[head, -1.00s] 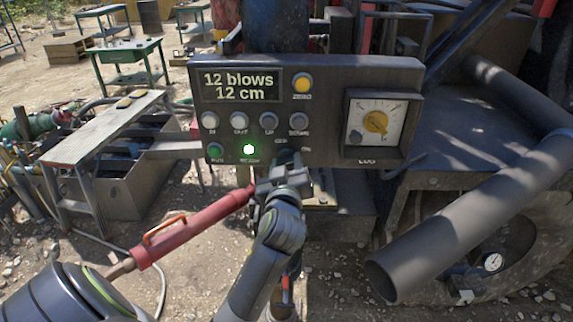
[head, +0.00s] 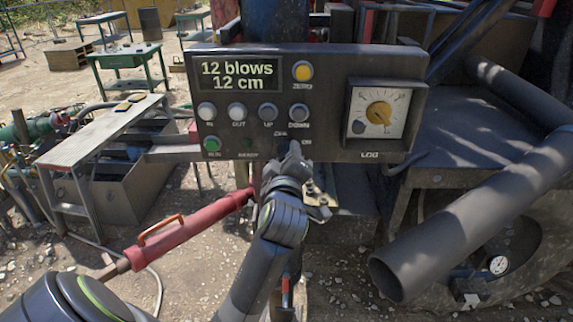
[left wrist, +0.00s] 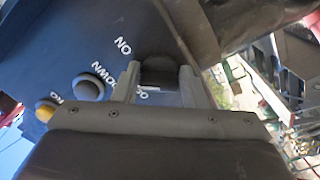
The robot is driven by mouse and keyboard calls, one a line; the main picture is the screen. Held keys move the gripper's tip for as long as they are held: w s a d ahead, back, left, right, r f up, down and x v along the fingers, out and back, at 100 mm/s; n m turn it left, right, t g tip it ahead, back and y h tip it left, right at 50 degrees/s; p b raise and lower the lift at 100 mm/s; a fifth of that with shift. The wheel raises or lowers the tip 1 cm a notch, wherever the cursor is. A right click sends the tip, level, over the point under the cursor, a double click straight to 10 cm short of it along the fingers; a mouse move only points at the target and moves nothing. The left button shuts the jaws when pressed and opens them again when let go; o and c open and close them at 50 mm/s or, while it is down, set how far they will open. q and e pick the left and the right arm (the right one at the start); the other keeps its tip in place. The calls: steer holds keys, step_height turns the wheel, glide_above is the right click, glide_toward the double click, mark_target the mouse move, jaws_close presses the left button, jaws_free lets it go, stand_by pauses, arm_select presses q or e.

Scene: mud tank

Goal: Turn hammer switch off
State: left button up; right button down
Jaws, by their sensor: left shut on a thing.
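The hammer switch is a dark knob (left wrist: 158,70) between the OFF and ON labels, low on the grey control panel (head: 330,75). My left gripper (head: 290,152) is at the panel's lower edge, covering most of the switch in the head view. In the left wrist view its two fingers (left wrist: 158,88) stand on either side of the knob, shut on it. The READY lamp (head: 246,142) beside it is dark. The display (head: 237,76) reads 12 blows, 12 cm. My right gripper is not in view.
The panel also has IN, OUT, UP and DOWN buttons (head: 268,112), a yellow ZERO button (head: 302,71), a green RUN button (head: 212,144) and a LOG dial (head: 378,113). A red cylinder (head: 185,229) lies below left. A large grey pipe (head: 470,215) slants at the right.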

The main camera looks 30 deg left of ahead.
arm_select(q)
steer(key=n+b, duration=0.1)
steer(key=n, duration=0.1)
steer(key=shift+n, duration=0.4)
steer(key=n+b, duration=0.1)
steer(key=n, duration=0.2)
steer(key=shift+n, duration=0.3)
steer(key=n, duration=0.1)
steer(key=n+b, duration=0.1)
steer(key=n, duration=0.2)
steer(key=shift+r+n, duration=0.25)
steer(key=shift+n, duration=0.15)
steer(key=o, duration=0.9)
steer(key=shift+b, duration=0.3)
